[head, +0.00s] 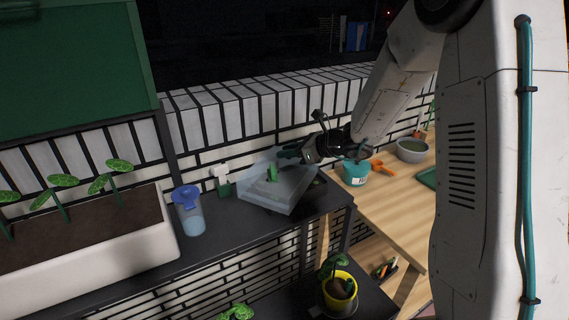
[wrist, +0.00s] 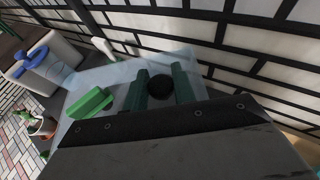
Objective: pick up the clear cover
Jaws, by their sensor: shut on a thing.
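The clear cover (head: 256,194) is a see-through pale blue box at the right end of the dark shelf. My gripper (head: 290,154) reaches it from the upper right. In the wrist view the dark green fingers of my gripper (wrist: 161,88) stand on both sides of a round black knob (wrist: 160,88) on the cover's top, and they are shut on it. A green object (head: 273,173) shows through the cover and also appears in the wrist view (wrist: 90,103). I cannot tell whether the cover's lower edge touches the shelf.
A blue-lidded clear pitcher (head: 190,213) and a small white-and-green item (head: 222,181) stand left of the cover. A long white planter (head: 90,250) fills the shelf's left. A brick wall (head: 225,125) runs close behind. A teal pot (head: 356,173) sits on the wooden table (head: 395,205) at right.

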